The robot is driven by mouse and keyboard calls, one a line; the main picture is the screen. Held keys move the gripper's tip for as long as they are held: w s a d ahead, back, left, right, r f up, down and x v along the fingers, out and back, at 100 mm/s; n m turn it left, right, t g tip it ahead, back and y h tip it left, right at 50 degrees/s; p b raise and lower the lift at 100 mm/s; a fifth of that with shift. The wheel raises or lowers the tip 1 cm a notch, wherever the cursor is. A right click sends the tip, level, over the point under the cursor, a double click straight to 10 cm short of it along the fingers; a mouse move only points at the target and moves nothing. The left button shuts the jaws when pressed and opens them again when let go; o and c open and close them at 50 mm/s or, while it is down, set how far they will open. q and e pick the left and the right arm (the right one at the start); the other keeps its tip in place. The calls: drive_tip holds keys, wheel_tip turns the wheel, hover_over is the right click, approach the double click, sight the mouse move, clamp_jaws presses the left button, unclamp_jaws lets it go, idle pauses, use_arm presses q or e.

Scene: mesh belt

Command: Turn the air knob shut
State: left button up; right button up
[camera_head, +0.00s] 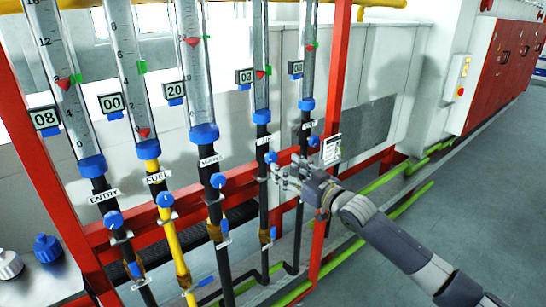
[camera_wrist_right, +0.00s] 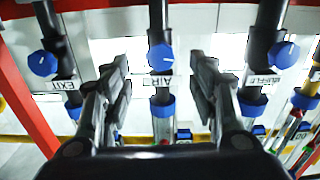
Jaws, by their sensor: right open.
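The air knob (camera_wrist_right: 161,57) is a round blue knob with a white pointer line on a dark pipe. Its upside-down AIR label sits just below it in the right wrist view. The line lies roughly sideways there. In the head view the air knob (camera_head: 271,157) sits just above and left of my right fingertips. My right gripper (camera_head: 284,174) is open and empty. In the wrist view its two fingers (camera_wrist_right: 158,72) stand on either side of the air knob with a gap on both sides; I cannot tell the depth left. My left gripper is not in view.
The exit knob (camera_wrist_right: 42,63) and muffle knob (camera_wrist_right: 283,55) flank the air pipe. Other flow tubes, such as the entry tube (camera_head: 62,85), stand to the left. A red upright (camera_head: 335,90) stands close to my right gripper. Grey floor (camera_head: 470,190) is open at right.

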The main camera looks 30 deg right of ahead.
sight(273, 159)
drive_tip(key=w, duration=0.2)
drive_tip(key=w+p, duration=0.1)
drive_tip(key=w, duration=0.2)
drive_tip(key=shift+w+a, duration=0.25)
drive_tip(key=shift+w, duration=0.1)
drive_tip(key=shift+w+p, duration=0.35)
drive_tip(key=shift+w, duration=0.5)
drive_tip(key=shift+a, duration=0.1)
drive_tip(key=shift+c, duration=0.6)
drive_tip(key=c, duration=1)
